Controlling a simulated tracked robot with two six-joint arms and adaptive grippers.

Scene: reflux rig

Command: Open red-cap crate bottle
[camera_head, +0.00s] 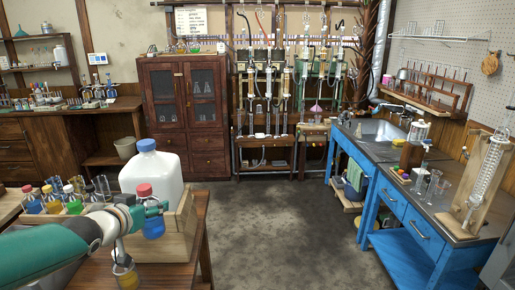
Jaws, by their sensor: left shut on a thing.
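The red-cap bottle (152,228) holds blue liquid and stands upright at the front of the wooden crate (170,248); its red cap (144,190) is on. My left gripper (152,208) comes in from the left and is shut on this bottle just below the cap. The fingers hide part of its neck. My right gripper is not in view.
A small beaker with yellow liquid (125,276) stands on the wooden table (180,277) below my left gripper. A blue bench (405,215) with glassware is at the right. A dark cabinet (187,118) and the glass rig (268,85) stand at the back. The middle floor is clear.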

